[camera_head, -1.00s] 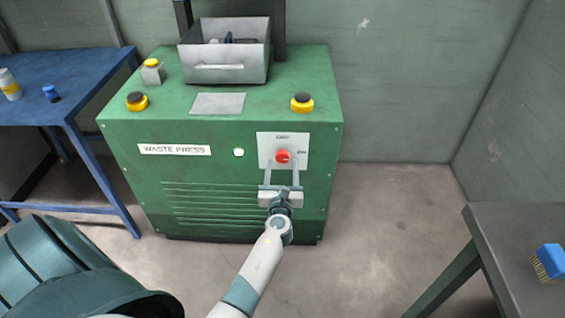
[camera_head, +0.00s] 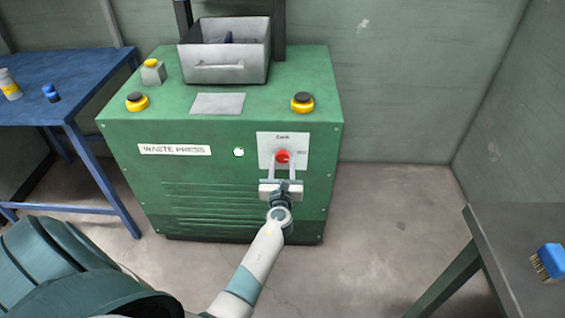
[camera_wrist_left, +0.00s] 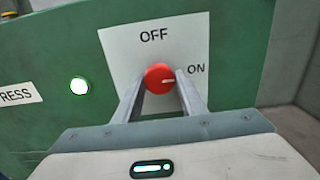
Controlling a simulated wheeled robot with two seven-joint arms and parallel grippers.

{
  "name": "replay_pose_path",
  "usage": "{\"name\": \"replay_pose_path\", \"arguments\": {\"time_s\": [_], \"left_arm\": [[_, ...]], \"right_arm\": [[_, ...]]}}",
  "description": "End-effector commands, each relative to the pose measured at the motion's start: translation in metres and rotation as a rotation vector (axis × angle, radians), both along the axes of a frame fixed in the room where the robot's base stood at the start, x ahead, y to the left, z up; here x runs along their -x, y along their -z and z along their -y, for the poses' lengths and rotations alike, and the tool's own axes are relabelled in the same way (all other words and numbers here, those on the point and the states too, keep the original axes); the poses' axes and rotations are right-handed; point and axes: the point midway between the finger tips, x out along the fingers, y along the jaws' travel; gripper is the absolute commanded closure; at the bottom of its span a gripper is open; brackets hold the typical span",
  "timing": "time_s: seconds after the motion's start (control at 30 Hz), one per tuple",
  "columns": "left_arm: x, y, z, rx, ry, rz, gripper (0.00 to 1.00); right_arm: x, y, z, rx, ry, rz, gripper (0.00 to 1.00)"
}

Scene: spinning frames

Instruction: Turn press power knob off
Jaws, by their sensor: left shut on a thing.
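The red power knob (camera_head: 283,157) sits on a pale plate (camera_head: 297,141) on the front of the green waste press (camera_head: 130,140). In the left wrist view the knob (camera_wrist_left: 159,79) has a white mark that points right, toward the ON label (camera_wrist_left: 197,69). The OFF label (camera_wrist_left: 154,35) is above it. My left gripper (camera_head: 282,160) is shut on the knob, with one finger on each side; the fingers also show in the left wrist view (camera_wrist_left: 160,82). My right gripper is not in view.
A lit round lamp (camera_head: 239,152) is left of the plate. Yellow-and-black buttons (camera_head: 302,103) and a grey metal bin (camera_head: 225,73) are on top of the press. A blue table (camera_head: 70,85) stands left, a grey table (camera_head: 510,245) with a blue brush (camera_head: 551,257) right.

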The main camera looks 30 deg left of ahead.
Motion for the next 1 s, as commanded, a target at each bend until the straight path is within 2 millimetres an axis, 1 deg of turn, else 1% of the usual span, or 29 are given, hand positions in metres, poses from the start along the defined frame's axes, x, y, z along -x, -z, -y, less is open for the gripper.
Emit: {"name": "replay_pose_path", "arguments": {"time_s": [0.17, 0.33, 0.4, 0.57, 0.67, 1.0], "left_arm": [[0.0, 0.001, 0.0, 0.025, 0.0, 0.014, 0.85], [0.0, 0.001, 0.0, 0.08, 0.0, 0.049, 0.85], [0.0, 0.001, 0.0, 0.114, 0.0, 0.071, 0.85], [0.0, 0.002, 0.0, 0.212, 0.0, 0.131, 0.85], [0.0, 0.002, 0.001, 0.286, -0.001, 0.176, 0.85], [0.0, 0.002, 0.001, 0.562, -0.001, 0.344, 0.85]], "right_arm": [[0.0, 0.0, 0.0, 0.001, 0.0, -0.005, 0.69], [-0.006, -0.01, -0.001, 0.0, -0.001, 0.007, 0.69], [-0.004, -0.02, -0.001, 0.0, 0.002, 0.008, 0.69], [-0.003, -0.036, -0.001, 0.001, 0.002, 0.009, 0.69], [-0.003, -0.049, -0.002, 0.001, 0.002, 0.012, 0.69], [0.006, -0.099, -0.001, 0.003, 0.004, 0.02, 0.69]]}}
